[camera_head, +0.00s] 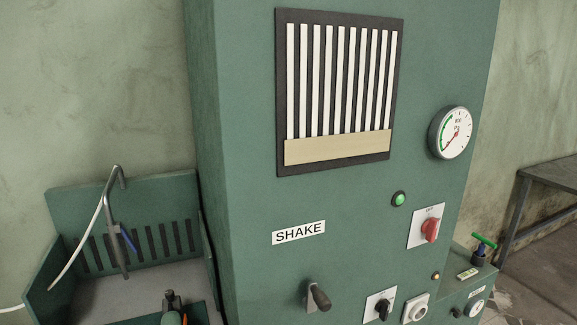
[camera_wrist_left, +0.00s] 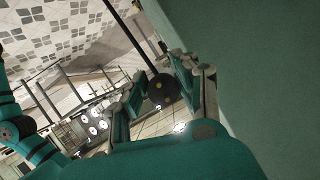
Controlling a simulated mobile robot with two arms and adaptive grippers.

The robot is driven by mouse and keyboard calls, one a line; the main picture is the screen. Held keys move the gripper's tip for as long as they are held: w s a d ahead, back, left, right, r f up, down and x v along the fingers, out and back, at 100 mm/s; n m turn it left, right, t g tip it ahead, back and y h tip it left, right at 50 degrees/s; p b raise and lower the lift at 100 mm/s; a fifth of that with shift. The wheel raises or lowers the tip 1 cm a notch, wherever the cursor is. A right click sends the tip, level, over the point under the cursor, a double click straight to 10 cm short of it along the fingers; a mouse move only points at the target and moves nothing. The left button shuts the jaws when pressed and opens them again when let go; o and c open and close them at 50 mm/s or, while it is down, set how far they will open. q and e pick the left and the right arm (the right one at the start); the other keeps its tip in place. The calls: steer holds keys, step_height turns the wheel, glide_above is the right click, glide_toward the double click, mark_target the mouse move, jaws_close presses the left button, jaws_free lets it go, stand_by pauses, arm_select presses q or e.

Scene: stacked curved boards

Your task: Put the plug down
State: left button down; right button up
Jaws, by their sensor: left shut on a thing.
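In the left wrist view my left gripper (camera_wrist_left: 158,80) has its two teal-and-grey fingers on either side of a dark round piece, which I take to be the plug (camera_wrist_left: 163,92). It has a small pale spot in its middle. A thin dark rod or cable runs up and left from behind it. Its prongs cannot be made out. The gripper is beside a large plain green surface on the right of that view. I cannot clearly make out the left gripper or the plug in the head view. My right gripper is not in view.
A tall green machine (camera_head: 240,180) fills the head view, with a SHAKE label (camera_head: 299,232), lever (camera_head: 318,297), red switch (camera_head: 430,230), black switch (camera_head: 381,306) and gauge (camera_head: 452,133). A table (camera_head: 550,172) is at right.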

arm_select(q)
steer(key=shift+s+a+f+n+t+y, duration=0.15)
steer(key=shift+s+a+f+t, duration=0.1)
steer(key=shift+a+f, duration=0.3)
steer(key=shift+s+a+f+n+t+y, duration=0.2)
steer(key=shift+a+f, duration=0.15)
steer(key=shift+a, duration=0.4)
steer(key=shift+d+r, duration=0.1)
steer(key=shift+d, duration=0.05)
